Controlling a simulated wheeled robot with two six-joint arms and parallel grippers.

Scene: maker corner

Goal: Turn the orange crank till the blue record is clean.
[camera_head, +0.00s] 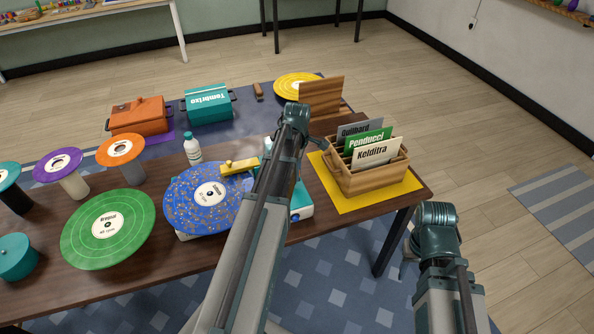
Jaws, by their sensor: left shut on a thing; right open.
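The blue record (190,212) lies on a pale base near the table's front edge, with a white label and many light and orange-brown specks on its face. A yellow bar (241,165) reaches over its far right edge. A white and turquoise housing (302,205) shows right of my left arm. The orange crank cannot be made out. My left arm rises in front of the housing and bends above it, and hides its middle. My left gripper is hidden behind this arm. My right arm stands off the table's right end, and its gripper does not show.
A green record (108,229) lies left of the blue one. Purple (57,161) and orange (121,147) discs stand on pedestals. A white bottle (193,149) stands behind. A wooden crate of sleeves (372,182) sits right on a yellow mat (347,204). Orange and teal boxes are farther back.

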